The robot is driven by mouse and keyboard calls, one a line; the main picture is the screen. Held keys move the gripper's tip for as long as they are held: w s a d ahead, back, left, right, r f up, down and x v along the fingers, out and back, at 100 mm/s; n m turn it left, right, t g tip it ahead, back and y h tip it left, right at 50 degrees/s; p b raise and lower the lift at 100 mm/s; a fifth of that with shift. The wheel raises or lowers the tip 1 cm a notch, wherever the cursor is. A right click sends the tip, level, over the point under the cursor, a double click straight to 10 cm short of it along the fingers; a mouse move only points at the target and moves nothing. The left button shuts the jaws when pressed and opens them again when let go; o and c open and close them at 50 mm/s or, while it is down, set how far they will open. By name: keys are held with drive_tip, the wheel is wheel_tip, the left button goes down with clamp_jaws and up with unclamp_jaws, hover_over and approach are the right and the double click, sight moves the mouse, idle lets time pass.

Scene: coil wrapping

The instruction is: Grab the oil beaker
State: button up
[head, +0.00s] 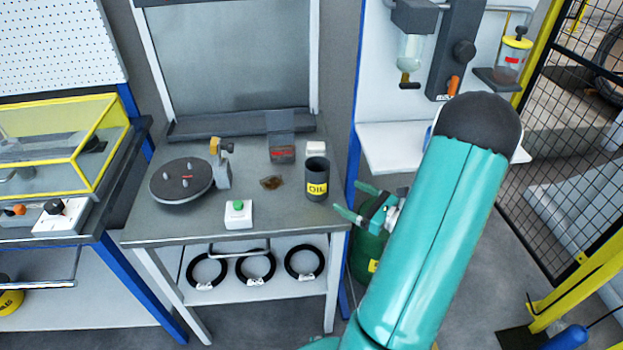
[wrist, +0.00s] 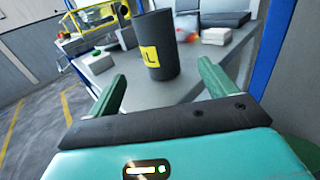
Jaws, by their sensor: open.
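The oil beaker (head: 317,180) is a dark grey cup with a yellow OIL label. It stands upright near the right edge of the grey workbench (head: 270,218). My gripper (head: 352,199) is open, just right of the beaker and apart from it in the head view. In the wrist view the beaker (wrist: 157,47) stands ahead, between and beyond the two green fingers of my gripper (wrist: 160,85). Nothing is between the fingers. Part of the label's text is out of sight in the wrist view.
Black coils (head: 255,266) lie on the lower shelf. A green cylinder (head: 368,250) stands right of the bench.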

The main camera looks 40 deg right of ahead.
sight(327, 185)
drive_tip(key=x, duration=0.8)
drive_tip(key=shift+w, duration=0.1)
drive_tip(key=x, duration=0.3)
drive_tip(key=f+x, duration=0.1)
drive_tip(key=x, duration=0.1)
drive_tip(key=shift+w+a, duration=0.1)
drive_tip(key=shift+w, duration=0.05)
drive_tip(key=shift+c, duration=0.4)
drive_tip(key=shift+r, duration=0.1)
drive_tip(key=c, duration=1.1)
drive_tip(key=shift+r, duration=0.1)
drive_tip(key=shift+c, duration=0.2)
